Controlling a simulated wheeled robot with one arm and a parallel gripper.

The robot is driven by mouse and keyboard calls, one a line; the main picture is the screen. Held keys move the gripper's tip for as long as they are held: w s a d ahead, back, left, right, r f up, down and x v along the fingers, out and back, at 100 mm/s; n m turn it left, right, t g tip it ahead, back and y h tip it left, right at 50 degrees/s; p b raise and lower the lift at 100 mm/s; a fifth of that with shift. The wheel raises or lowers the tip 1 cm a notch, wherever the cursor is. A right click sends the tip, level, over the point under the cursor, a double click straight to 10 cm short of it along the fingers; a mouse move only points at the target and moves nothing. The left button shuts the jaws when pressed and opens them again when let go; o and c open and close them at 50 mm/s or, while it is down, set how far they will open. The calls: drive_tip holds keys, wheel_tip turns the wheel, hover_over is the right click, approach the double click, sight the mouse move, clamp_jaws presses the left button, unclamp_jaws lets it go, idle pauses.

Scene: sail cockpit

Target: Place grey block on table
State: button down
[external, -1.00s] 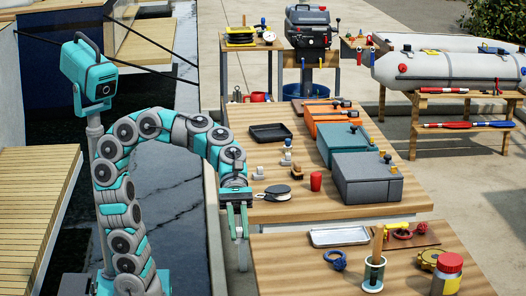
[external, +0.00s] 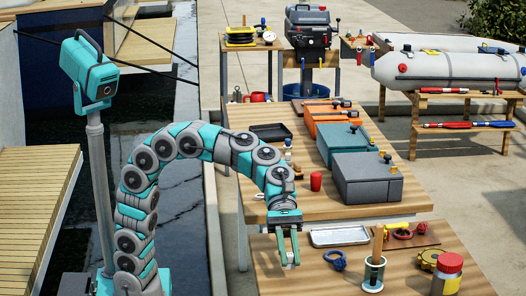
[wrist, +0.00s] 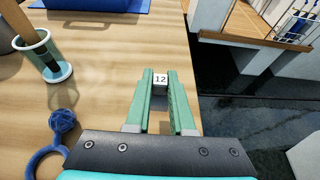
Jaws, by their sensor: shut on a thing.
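My gripper (external: 290,262) points down over the near wooden table (external: 315,281), close to its left side. In the wrist view my gripper (wrist: 160,82) has its green fingers shut on a small grey block (wrist: 160,80), whose pale face carries a black "12". The block sits between the fingertips, with table wood behind it. In the external view the block is barely visible at the fingertips. I cannot tell how high it is above the tabletop, or whether it touches.
A metal tray (external: 340,236) lies behind. In the wrist view the table edge drops off at right; wood around the block is clear.

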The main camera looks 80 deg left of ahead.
sight(292, 267)
drive_tip(key=shift+w+d, duration=0.25)
drive_tip(key=shift+w+f, duration=0.1)
drive_tip(key=shift+f, duration=1.7)
drive_tip(key=shift+f, duration=0.1)
drive_tip(key=c, duration=0.8)
unclamp_jaws()
drive_tip(key=shift+a+r, duration=0.1)
drive_tip(key=shift+r, duration=0.1)
drive_tip(key=v, duration=1.1)
drive_tip(key=shift+a+r, duration=0.15)
drive_tip(key=shift+a, duration=0.15)
